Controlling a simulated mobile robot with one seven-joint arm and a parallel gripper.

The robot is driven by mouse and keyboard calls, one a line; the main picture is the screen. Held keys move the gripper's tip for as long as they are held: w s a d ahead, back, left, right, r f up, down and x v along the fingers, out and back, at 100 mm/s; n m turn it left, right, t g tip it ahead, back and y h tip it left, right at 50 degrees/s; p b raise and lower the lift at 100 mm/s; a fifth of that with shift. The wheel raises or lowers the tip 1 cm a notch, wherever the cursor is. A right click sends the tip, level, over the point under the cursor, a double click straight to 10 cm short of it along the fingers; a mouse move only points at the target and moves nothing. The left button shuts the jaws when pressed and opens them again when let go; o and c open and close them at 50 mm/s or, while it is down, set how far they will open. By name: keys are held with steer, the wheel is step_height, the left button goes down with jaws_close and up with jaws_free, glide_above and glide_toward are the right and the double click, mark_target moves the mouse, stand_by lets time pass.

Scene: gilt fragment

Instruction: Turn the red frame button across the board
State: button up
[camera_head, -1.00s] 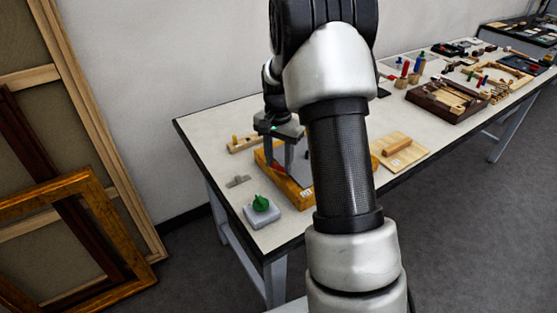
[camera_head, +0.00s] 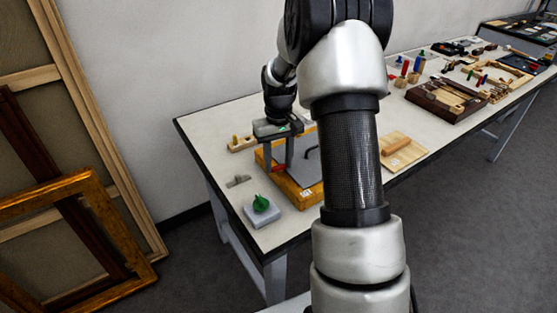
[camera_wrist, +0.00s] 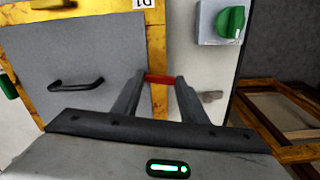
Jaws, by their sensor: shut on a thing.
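The gilt frame (camera_head: 264,167) lies flat on the table, with a grey board (camera_head: 305,160) in it. The board bears a black handle (camera_wrist: 76,84). The red frame button (camera_wrist: 159,78) sits at the frame's rail (camera_wrist: 158,45), between my fingertips. In the wrist view it runs crosswise to this rail; whether its inner end overlaps the board is hard to tell beside the finger. My gripper (camera_head: 278,168) points down and is shut on the red button, which also shows in the head view (camera_head: 280,168). A green piece (camera_wrist: 8,87) shows at the wrist view's left edge.
A grey block with a green knob (camera_head: 261,203) stands near the table's front left corner. A small grey metal piece (camera_head: 238,181) lies beside the frame. A wooden board (camera_head: 400,151) lies to the right. Trays and tools fill the far table. Large frames lean at left.

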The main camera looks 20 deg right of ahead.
mark_target(279, 166)
steer(key=shift+w+r+n, duration=0.1)
steer(key=shift+n, duration=1)
steer(key=o, duration=1)
steer(key=shift+o, duration=0.2)
step_height(279, 166, up, 17)
steer(key=p, duration=0.1)
steer(key=shift+r+p, duration=0.2)
steer(key=shift+p, duration=0.1)
